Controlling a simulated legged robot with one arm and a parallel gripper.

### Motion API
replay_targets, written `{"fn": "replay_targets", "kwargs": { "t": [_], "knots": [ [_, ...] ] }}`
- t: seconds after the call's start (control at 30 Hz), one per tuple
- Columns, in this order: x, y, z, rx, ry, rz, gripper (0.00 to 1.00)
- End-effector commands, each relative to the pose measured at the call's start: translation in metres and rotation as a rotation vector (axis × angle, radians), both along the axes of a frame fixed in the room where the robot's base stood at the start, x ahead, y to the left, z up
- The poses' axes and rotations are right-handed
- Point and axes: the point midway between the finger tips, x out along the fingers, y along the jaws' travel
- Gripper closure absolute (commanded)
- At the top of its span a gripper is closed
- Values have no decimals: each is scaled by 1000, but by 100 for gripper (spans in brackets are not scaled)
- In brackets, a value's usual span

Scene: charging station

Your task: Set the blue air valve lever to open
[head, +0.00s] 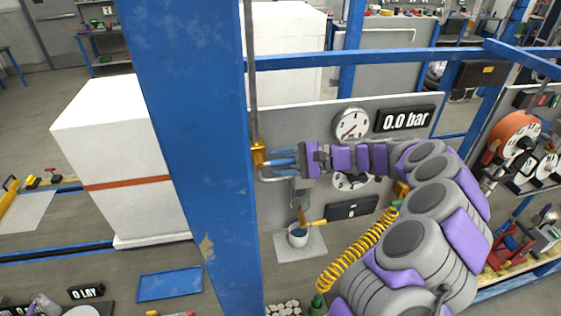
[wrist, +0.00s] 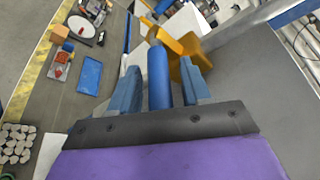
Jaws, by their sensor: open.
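The blue valve lever (wrist: 158,76) shows in the wrist view as a blue bar lying between the two fingers of my gripper (wrist: 162,82). The fingers stand on either side of it, with a gap visible on both sides. The yellow valve body (wrist: 186,48) is just beyond the fingertips. In the head view, my gripper (head: 281,160) reaches left to the yellow valve (head: 258,153) at the foot of a grey vertical pipe (head: 251,85). The blue lever is hard to tell from the blue fingers there.
A thick blue post (head: 190,130) stands just left of the valve. Behind my arm is a grey panel with a round gauge (head: 351,125) and a display (head: 405,119) reading 0.0 bar. A coiled yellow hose (head: 355,252) hangs below my arm. A blue tray (head: 170,284) lies lower left.

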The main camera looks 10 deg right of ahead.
Motion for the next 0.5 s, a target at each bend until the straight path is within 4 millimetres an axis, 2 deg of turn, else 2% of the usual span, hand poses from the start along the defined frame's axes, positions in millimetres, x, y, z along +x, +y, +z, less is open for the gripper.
{"fn": "replay_targets", "kwargs": {
  "t": [0.07,0.5],
  "knots": [
    [0,0,0,-1,0,-1,55],
    [0,4,0,-3,0,2,98]
  ]
}}
